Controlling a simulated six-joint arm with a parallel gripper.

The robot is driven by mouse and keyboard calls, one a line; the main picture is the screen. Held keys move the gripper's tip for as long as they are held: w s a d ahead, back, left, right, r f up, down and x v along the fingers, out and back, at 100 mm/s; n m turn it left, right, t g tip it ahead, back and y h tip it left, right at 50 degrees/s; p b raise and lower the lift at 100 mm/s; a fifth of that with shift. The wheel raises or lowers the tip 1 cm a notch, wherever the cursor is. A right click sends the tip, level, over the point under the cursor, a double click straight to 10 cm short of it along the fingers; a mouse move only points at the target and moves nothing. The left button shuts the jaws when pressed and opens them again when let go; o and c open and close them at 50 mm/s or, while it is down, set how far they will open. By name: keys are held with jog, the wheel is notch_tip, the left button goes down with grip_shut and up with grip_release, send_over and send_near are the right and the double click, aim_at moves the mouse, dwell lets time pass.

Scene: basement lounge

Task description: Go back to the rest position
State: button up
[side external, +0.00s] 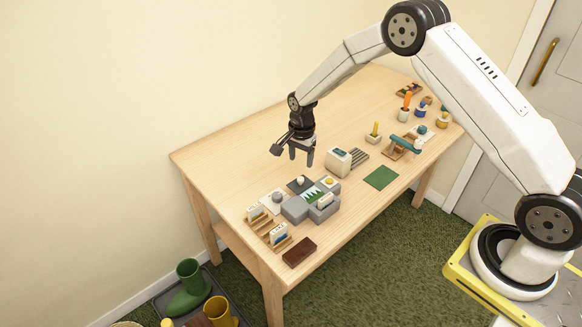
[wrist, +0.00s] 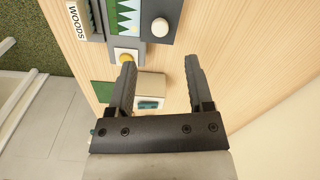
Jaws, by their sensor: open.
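My gripper (side external: 301,155) hangs above the wooden table (side external: 245,152), fingers pointing down, with a clear gap to the tabletop. In the wrist view the two fingers of my gripper (wrist: 160,82) are spread apart with nothing held between them. In the side view it is behind and to the left of the cream box-shaped device (side external: 339,163). The grey device with a green tree picture (side external: 310,200) stands in front of and below it. In the wrist view that tree picture (wrist: 127,17) shows at the top, beside a white knob (wrist: 160,27).
Card holders (side external: 279,235) and a dark brown block (side external: 299,252) lie at the table's near end. A green mat (side external: 381,178) lies at the front edge. A wooden stand with a teal piece (side external: 404,145) and several small pots are farther right. The table's back left is bare.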

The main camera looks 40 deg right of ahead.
jog(key=shift+r, duration=0.35)
jog(key=shift+s+r, duration=0.25)
jog(key=shift+r, duration=0.1)
jog(key=s+a+r+n+t, duration=0.1)
jog(key=s+r+n, duration=0.5)
jog(key=s, duration=0.6)
jog(key=s+a+r+n+t, duration=0.1)
jog(key=s+r+n, duration=0.5)
jog(key=s+n, duration=0.3)
jog(key=s, duration=0.2)
jog(key=shift+s+a+r+t, duration=0.2)
jog(key=shift+s+t, duration=0.1)
jog(key=shift+s, duration=0.1)
